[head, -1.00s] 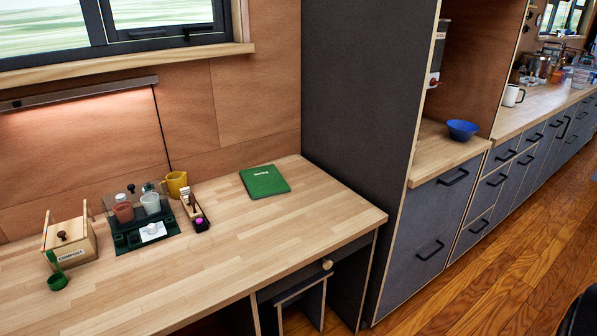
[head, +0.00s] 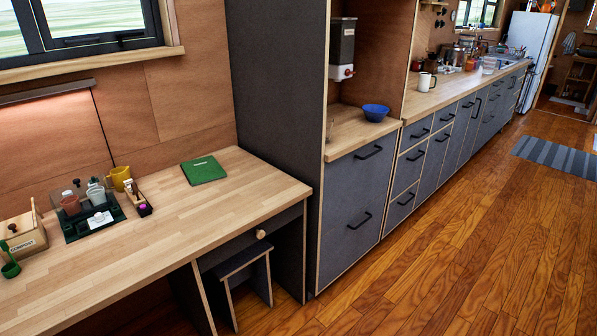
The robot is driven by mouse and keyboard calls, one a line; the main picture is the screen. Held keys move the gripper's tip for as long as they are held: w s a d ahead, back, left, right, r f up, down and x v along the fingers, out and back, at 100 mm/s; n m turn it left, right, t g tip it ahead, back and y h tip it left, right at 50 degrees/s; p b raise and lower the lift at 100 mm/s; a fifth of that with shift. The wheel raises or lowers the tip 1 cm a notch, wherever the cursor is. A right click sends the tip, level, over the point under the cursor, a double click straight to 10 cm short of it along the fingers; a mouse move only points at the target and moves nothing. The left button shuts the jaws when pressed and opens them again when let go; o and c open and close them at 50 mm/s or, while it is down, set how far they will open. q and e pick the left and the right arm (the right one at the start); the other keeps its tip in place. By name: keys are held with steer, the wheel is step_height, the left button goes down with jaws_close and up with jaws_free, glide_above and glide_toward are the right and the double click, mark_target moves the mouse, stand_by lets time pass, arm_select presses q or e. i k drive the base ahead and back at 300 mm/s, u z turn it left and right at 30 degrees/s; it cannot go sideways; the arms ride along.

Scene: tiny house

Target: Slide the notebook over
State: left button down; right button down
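The green notebook (head: 204,170) lies flat on the wooden desk (head: 165,235), near its back edge and towards the right end, close to the dark grey partition. Bare desk surface lies in front of it and to its right. Neither of my grippers shows in the head view, so nothing is seen touching the notebook.
Left of the notebook stand a yellow mug (head: 120,177), a small wooden holder (head: 139,198), a dark green tray with pots (head: 92,222) and a compost box (head: 22,238). A stool (head: 240,272) is under the desk.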

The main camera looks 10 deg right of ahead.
mark_target(204, 169)
steer(key=z, duration=0.75)
steer(key=i, duration=0.7)
steer(key=z, duration=0.4)
steer(key=i, duration=0.95)
steer(key=u, duration=0.35)
